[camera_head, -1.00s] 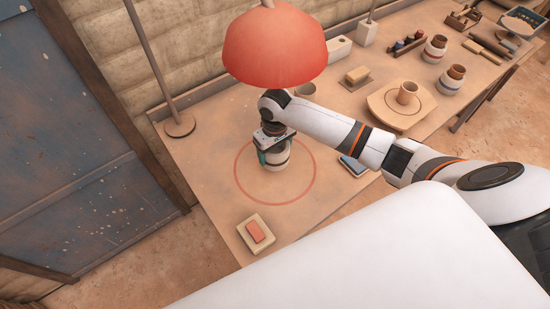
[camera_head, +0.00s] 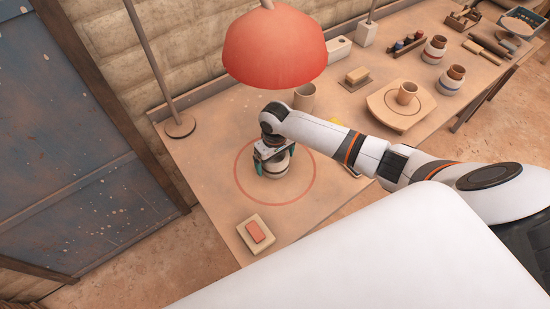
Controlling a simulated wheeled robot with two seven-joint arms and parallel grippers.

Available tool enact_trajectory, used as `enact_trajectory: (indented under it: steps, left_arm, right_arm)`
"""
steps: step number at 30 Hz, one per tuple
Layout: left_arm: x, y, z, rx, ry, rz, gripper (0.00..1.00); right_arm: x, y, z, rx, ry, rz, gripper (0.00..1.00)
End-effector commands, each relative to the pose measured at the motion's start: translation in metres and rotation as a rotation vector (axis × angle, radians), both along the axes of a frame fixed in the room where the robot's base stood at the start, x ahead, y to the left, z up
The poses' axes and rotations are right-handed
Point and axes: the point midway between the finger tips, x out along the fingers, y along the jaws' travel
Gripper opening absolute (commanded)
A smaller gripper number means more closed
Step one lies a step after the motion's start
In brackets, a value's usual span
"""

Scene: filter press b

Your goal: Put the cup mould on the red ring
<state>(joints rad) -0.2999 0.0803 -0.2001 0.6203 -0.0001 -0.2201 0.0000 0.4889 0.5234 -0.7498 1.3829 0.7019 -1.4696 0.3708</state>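The red ring (camera_head: 240,195) is a thin circle marked on the workbench, left of centre. The cup mould (camera_head: 274,170), a pale squat cylinder with a dark band, is inside the ring, towards its upper middle. My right gripper (camera_head: 273,160) reaches down over the mould from above, with its teal fingers on opposite sides of it. The fingers look closed against the mould's sides, and the gripper body hides its top. The mould looks upright; I cannot tell whether its base touches the bench. My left gripper is not in view.
A red lamp shade (camera_head: 274,50) hangs above the ring. A brown cup (camera_head: 304,97) stands behind my arm. A round board (camera_head: 402,108) with a cup and two banded moulds stand to the right.

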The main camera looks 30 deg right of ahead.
Motion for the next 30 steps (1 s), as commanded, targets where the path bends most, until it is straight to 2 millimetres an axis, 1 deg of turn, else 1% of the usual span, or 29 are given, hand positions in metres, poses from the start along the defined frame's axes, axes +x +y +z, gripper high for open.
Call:
enact_trajectory:
  steps: [5, 8, 11, 15, 21, 25, 30]
  left_arm:
    - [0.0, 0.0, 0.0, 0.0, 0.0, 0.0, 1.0]
    - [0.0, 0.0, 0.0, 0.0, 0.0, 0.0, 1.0]
    - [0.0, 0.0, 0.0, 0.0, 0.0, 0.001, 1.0]
    - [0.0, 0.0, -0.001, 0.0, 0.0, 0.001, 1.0]
    - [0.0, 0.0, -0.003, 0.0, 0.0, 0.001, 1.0]
    - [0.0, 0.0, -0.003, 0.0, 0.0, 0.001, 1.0]
    - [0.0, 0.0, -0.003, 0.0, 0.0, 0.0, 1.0]
  right_arm:
    - [0.0, 0.0, 0.002, -0.001, 0.0, 0.0, 0.99]
    - [0.001, 0.0, 0.011, 0.0, -0.002, 0.0, 0.99]
    - [0.001, 0.0, 0.028, 0.001, -0.005, 0.0, 0.99]
    - [0.001, 0.0, 0.059, 0.001, -0.005, 0.0, 0.99]
    - [0.001, 0.0, 0.098, 0.001, -0.005, 0.0, 0.99]
    - [0.001, 0.0, 0.114, 0.0, -0.001, 0.0, 0.99]
    - [0.0, 0.0, 0.123, 0.0, 0.0, 0.0, 0.99]
